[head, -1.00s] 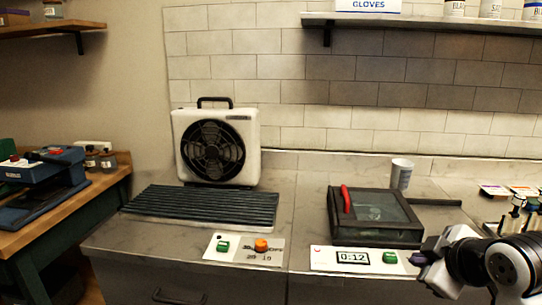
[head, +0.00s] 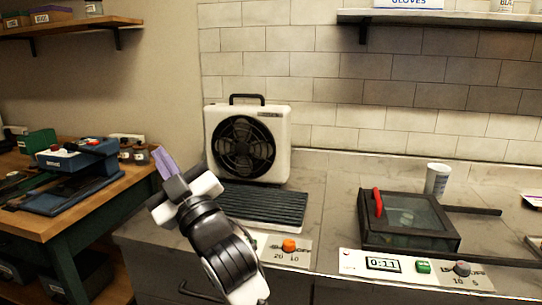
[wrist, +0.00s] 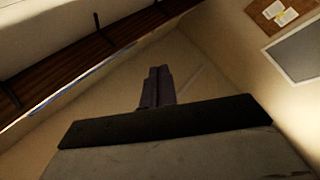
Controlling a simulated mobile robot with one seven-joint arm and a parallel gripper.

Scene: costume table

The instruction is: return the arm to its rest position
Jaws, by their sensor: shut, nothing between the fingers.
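My gripper (head: 165,162) is raised in front of the counter in the head view, with its purple fingers pointing up and to the left. The fingers are together and nothing is between them. In the wrist view the closed fingers (wrist: 157,87) stand against a bare wall. My gripper is apart from every object. Behind my arm, a dark ribbed rack (head: 265,203) is partly hidden.
A white fan (head: 245,145) stands behind the rack. A glass-lidded box (head: 405,222) with a red handle sits right, by a timer panel (head: 383,264) and a white cup (head: 437,180). A wooden bench (head: 135,195) with a blue press (head: 78,155) is at left.

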